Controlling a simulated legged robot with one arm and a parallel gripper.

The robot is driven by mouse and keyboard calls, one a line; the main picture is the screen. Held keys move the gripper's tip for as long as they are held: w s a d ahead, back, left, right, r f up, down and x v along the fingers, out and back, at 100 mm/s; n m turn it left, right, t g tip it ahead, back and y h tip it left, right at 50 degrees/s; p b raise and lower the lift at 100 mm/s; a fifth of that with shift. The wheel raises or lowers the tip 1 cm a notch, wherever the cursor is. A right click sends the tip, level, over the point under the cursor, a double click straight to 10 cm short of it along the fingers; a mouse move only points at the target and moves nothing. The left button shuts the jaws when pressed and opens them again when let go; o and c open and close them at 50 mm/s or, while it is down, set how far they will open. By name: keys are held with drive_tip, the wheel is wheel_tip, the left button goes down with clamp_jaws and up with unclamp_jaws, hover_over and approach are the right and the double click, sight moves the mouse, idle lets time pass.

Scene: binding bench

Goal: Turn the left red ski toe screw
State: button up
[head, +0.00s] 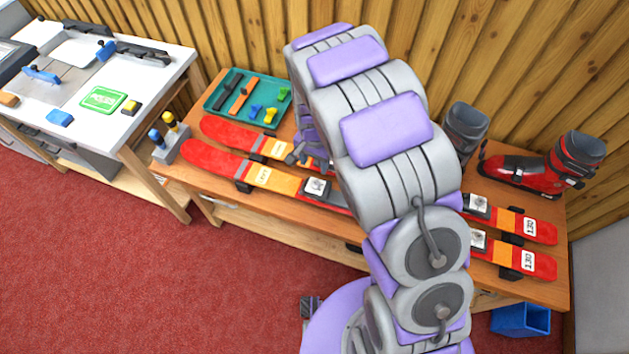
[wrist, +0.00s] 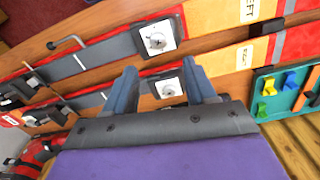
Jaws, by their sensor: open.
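Two red and orange skis lie side by side on the wooden bench. In the wrist view, the upper ski (wrist: 215,20), the front one in the head view (head: 215,163), carries a label that seems to read LEFT. Its toe screw (wrist: 157,40) is a round metal disc on a white plate; that toe plate also shows in the head view (head: 317,187). The other ski (head: 228,132) lies nearer the wall, and its toe screw (wrist: 168,88) shows between my fingers. My gripper (wrist: 159,68) is open and empty, its fingertips pointing toward the front ski. Contact cannot be told.
A green tray (head: 212,104) holds tools and coloured clips. A grey holder (head: 170,150) with screwdrivers stands at the left bench end. Ski boots (head: 578,165) stand at the right rear. My arm hides the skis' middle.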

sight(315, 183)
drive_tip(key=f, duration=0.3)
drive_tip(key=f+b, duration=0.1)
drive_tip(key=f, duration=0.5)
drive_tip(key=shift+d+f, duration=0.2)
drive_tip(key=shift+d, duration=0.05)
drive_tip(key=shift+a+f, duration=0.1)
drive_tip(key=shift+f, duration=0.55)
drive_tip(key=shift+c, duration=0.8)
clamp_jaws()
